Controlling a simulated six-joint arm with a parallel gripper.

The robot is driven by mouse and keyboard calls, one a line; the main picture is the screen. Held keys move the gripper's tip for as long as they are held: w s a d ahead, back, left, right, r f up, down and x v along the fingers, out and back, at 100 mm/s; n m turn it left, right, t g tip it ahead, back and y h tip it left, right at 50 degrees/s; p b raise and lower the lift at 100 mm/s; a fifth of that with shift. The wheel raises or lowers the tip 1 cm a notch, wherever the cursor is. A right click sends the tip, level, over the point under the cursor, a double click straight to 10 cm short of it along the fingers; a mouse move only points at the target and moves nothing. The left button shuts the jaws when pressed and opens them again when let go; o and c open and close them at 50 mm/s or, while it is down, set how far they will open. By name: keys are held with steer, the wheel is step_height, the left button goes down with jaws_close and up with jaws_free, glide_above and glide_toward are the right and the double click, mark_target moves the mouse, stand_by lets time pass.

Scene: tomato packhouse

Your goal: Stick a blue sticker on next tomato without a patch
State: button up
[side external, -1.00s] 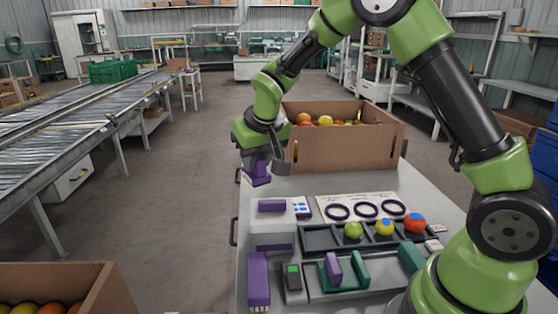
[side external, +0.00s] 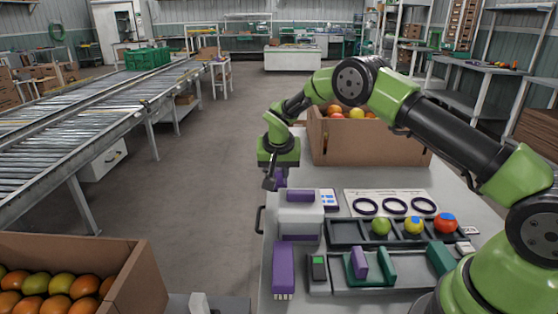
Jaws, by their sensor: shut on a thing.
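My gripper (side external: 270,180) is low at the table's left edge, left of the brown crate and just beyond the white box. It is shut on a purple thing (side external: 281,178), partly hidden by the fingers. A green tomato (side external: 380,227) with no patch in view sits in the dark tray (side external: 344,234). To its right in the same tray are a yellow tomato (side external: 413,226) and a red tomato (side external: 446,224), each with a blue patch on top. A small white card with blue marks (side external: 329,199) lies beside the white box (side external: 299,221). My gripper is apart from the tomatoes.
A white board with three dark rings (side external: 396,193) lies behind the tray. A purple block (side external: 283,268), a small device with a green screen (side external: 318,268) and a green holder with a purple piece (side external: 384,266) stand in front. A fruit-filled crate (side external: 370,144) is behind.

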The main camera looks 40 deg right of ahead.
mark_target(279, 186)
steer(key=shift+f, duration=2.45)
steer(key=shift+f, duration=0.4)
steer(key=o, duration=0.9)
steer(key=c, duration=0.3)
steer(key=shift+c, duration=0.2)
steer(key=shift+r, duration=0.1)
steer(key=shift+r, duration=3.4)
